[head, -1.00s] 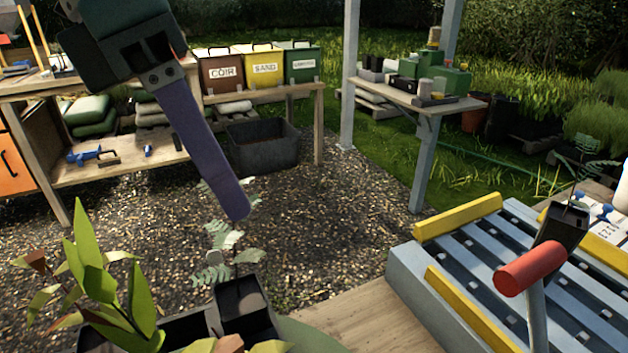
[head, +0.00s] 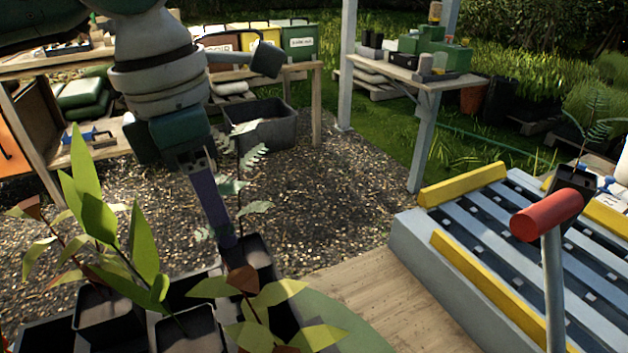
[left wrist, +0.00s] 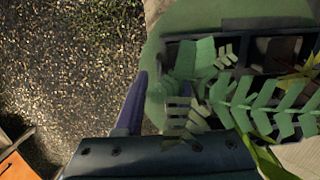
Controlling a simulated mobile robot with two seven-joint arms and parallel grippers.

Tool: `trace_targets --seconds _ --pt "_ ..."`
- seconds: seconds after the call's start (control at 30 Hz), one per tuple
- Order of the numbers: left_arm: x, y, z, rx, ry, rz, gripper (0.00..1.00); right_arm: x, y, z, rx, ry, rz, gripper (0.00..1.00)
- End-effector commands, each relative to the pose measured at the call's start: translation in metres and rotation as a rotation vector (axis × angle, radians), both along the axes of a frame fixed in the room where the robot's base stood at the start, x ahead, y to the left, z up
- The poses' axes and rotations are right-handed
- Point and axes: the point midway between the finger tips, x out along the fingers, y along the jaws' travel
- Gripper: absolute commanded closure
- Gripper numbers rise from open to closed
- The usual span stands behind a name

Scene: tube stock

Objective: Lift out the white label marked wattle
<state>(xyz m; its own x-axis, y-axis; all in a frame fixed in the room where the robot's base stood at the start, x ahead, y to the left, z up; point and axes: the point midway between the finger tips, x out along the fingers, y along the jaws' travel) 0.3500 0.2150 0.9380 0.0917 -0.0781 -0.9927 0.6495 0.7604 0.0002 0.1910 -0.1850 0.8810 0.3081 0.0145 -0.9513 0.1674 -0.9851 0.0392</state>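I cannot make out a white label marked wattle in either view; leaves and my left gripper cover much of the pots. My left gripper (head: 226,240) points down in the head view, its purple finger tip at a dark pot (head: 258,250) with a fern-like plant (head: 256,158). In the left wrist view one purple finger of my left gripper (left wrist: 158,100) stands clear at the left. The other side is partly covered by green fronds (left wrist: 240,105), with a gap between. My right gripper is not in view.
Broad-leaved plants (head: 98,215) in dark pots stand at the lower left, close to my left arm. Gravel (head: 330,215) lies open between.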

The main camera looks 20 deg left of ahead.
Motion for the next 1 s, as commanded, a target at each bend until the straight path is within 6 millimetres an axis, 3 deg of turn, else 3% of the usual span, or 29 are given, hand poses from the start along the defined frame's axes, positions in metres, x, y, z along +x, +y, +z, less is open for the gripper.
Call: trace_targets --seconds 0.2,0.53,1.0 --pt "0.0 -0.0001 -0.0005 0.0 0.0 0.0 0.64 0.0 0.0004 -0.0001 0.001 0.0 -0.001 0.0" --pt "0.0 0.0 -0.0002 0.0 0.0 0.0 1.0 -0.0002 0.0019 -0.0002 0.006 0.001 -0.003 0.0" --pt "0.0 0.0 -0.0001 0.0 0.0 0.0 1.0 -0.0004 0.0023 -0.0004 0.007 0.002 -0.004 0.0"
